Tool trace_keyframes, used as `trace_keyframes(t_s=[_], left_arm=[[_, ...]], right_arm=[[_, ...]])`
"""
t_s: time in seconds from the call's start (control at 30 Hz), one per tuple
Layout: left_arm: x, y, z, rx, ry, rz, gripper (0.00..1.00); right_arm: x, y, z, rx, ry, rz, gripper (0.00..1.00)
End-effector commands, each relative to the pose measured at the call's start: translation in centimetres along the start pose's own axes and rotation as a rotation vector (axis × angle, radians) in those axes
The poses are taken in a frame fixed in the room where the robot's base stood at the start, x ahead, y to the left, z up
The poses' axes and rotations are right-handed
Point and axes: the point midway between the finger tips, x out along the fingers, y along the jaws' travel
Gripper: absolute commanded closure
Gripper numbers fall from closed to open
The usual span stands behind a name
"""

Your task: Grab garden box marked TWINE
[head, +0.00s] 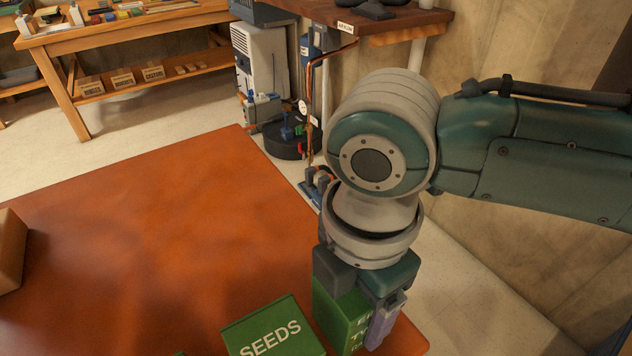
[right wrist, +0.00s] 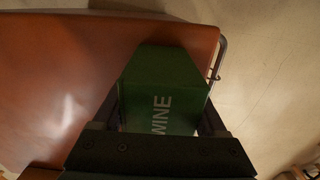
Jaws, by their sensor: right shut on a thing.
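A green box with white lettering (head: 338,318) stands at the right edge of the orange-brown table (head: 140,240). My right gripper (head: 366,318) comes down over it from above and is shut on it. In the right wrist view the green box (right wrist: 165,92) sits between the fingers, and the letters "WINE" show on it; the start of the word is hidden. In the head view the gripper covers much of its lettering. I cannot tell if the box still touches the table. My left gripper is not in view.
A green box marked SEEDS (head: 272,330) lies just left of the held box. A brown box (head: 8,250) is at the table's left edge. The table's middle is clear. A workbench (head: 130,30) and a shelf (head: 400,22) stand beyond.

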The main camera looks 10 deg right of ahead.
Motion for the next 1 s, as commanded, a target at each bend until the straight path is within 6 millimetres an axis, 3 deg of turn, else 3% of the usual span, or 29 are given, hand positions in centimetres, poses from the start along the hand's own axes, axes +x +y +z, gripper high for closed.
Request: trace_keyframes(t_s=[0.07, 0.43, 0.77, 1.0], left_arm=[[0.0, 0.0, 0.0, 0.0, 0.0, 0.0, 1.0], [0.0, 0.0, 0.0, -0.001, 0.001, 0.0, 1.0], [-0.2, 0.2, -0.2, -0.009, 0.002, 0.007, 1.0], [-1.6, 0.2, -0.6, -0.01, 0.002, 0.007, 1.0]], right_arm=[[0.0, 0.0, 0.0, 0.0, 0.0, 0.0, 0.47], [0.0, 0.0, 0.0, 0.0, 0.0, 0.0, 0.89], [-0.6, 0.1, 0.0, 0.001, 0.0, 0.002, 0.89], [-4.2, 0.1, 0.0, -0.002, 0.001, 0.005, 0.89]])
